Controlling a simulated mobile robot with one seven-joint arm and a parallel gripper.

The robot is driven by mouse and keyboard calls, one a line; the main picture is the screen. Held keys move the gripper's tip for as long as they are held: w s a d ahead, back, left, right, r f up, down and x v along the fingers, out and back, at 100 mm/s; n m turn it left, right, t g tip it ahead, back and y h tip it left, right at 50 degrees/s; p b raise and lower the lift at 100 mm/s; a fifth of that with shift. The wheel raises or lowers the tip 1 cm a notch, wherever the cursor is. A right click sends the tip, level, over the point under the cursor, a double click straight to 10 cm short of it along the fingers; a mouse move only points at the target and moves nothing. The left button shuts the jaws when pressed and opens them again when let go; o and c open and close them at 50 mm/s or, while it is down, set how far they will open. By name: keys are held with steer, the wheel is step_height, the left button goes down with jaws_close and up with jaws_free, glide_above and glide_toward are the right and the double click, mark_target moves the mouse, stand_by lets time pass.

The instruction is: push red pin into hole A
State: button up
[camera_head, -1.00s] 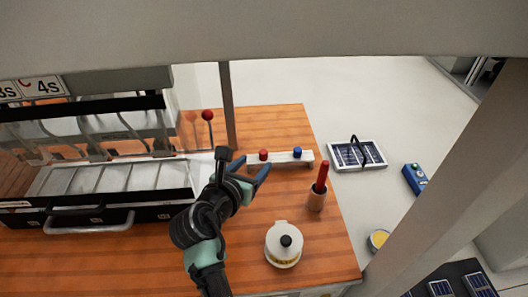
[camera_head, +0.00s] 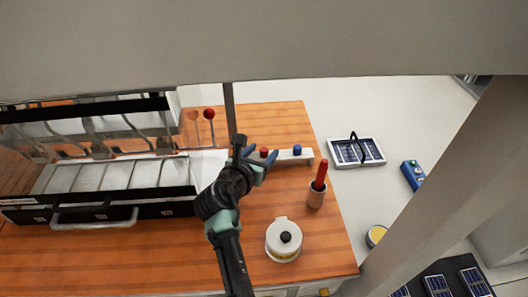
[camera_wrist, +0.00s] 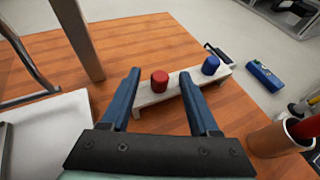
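The red pin (camera_head: 264,152) stands upright in a low white rack (camera_head: 284,157), left of a blue pin (camera_head: 297,149). My gripper (camera_head: 262,158) is open and empty at the rack's left end. In the wrist view the red pin (camera_wrist: 160,82) shows in the gap between the two blue fingertips (camera_wrist: 160,73), and the blue pin (camera_wrist: 211,65) is outside the right finger. Neither finger visibly touches the red pin; its exact depth is unclear. No hole or letter A is readable.
A cup holding a red-handled tool (camera_head: 317,193) stands right of the rack. A white pot (camera_head: 284,240) with a black knob sits in front. The tabletop between pot and rack is clear.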

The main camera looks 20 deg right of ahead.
jaws_close()
